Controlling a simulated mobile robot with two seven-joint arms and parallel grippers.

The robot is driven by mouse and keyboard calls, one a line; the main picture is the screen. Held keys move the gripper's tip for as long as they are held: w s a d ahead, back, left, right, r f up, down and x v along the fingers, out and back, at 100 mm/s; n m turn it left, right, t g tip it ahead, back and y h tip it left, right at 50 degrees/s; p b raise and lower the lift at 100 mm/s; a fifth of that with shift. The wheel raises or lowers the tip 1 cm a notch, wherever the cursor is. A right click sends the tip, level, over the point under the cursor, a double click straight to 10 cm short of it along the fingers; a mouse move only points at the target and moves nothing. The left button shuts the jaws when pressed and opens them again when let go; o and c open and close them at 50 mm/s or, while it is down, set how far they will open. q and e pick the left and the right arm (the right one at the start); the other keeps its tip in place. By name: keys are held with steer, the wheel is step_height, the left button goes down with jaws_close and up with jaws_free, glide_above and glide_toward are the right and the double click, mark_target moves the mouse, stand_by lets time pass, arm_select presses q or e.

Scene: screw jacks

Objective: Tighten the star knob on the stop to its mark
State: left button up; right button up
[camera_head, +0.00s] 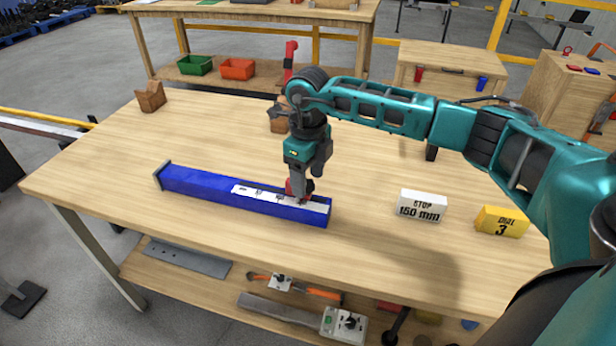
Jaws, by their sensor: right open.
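A long blue rail (200,186) lies across the wooden table, with a white scale strip (250,191) along its right part. My right gripper (300,197) points down over the right end of the rail, open. A small red part (290,188) shows right at its fingers; it may be the star knob on the stop, but the gripper hides most of it. I cannot tell whether the fingers touch it. The knob's mark cannot be made out. A white card (421,206) reads "STOP 150 mm" and a yellow block (501,222) reads "DIAL 3". My left gripper is not in view.
A small wooden block (150,97) stands at the table's back left, and another brown block (278,118) behind my gripper. The table's left and front parts are clear. Tools lie on the shelf (215,285) below.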

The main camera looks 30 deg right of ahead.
mark_target(308, 184)
step_height(308, 184, up, 12)
stand_by(0.4)
stand_by(0.4)
